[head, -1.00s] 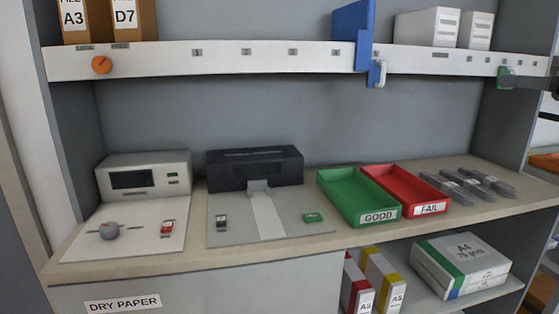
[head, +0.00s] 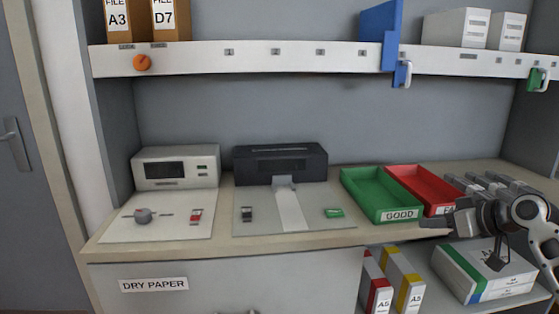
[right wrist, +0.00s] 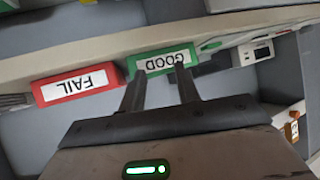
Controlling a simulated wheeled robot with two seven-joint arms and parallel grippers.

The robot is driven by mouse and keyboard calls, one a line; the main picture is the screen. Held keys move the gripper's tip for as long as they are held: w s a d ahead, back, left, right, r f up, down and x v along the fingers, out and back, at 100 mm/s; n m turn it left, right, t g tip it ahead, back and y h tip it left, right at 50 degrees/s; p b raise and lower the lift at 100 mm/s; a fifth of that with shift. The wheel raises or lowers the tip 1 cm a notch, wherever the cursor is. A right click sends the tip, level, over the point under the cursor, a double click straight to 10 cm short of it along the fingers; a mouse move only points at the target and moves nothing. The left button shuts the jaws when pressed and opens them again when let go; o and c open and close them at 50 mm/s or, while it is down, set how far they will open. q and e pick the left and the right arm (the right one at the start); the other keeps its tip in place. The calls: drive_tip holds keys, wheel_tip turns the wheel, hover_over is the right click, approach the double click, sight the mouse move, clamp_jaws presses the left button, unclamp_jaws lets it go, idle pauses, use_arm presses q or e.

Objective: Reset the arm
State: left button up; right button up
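My right gripper (head: 438,219) comes in from the right in the head view, at about counter height, in front of the red FAIL tray (head: 424,188). It partly hides that tray's label. In the right wrist view the two fingers (right wrist: 160,82) are apart with nothing between them. Beyond the fingers are the green GOOD tray (right wrist: 166,60) and the red FAIL tray (right wrist: 78,87). Both trays look empty in the head view. My left gripper is not in view.
Several grey cartridges (head: 497,183) lie right of the trays, partly behind my right arm. A black printer (head: 280,165) and a white device (head: 176,168) stand on the counter.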

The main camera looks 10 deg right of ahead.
drive_tip(key=s+a+f+g+h, duration=0.1)
drive_tip(key=s+a+f, duration=0.5)
drive_tip(key=f, duration=0.4)
drive_tip(key=s+a+f+g, duration=0.1)
drive_tip(key=s+a+f, duration=0.2)
drive_tip(key=a+f, duration=0.7)
drive_tip(key=s+a+f+t, duration=0.1)
drive_tip(key=s+a+f, duration=0.1)
drive_tip(key=s+a, duration=1.2)
drive_tip(key=s, duration=0.2)
drive_tip(key=shift+s+a+f+m+t+y, duration=0.3)
drive_tip(key=shift+s+m+t, duration=0.1)
drive_tip(key=shift+a, duration=0.1)
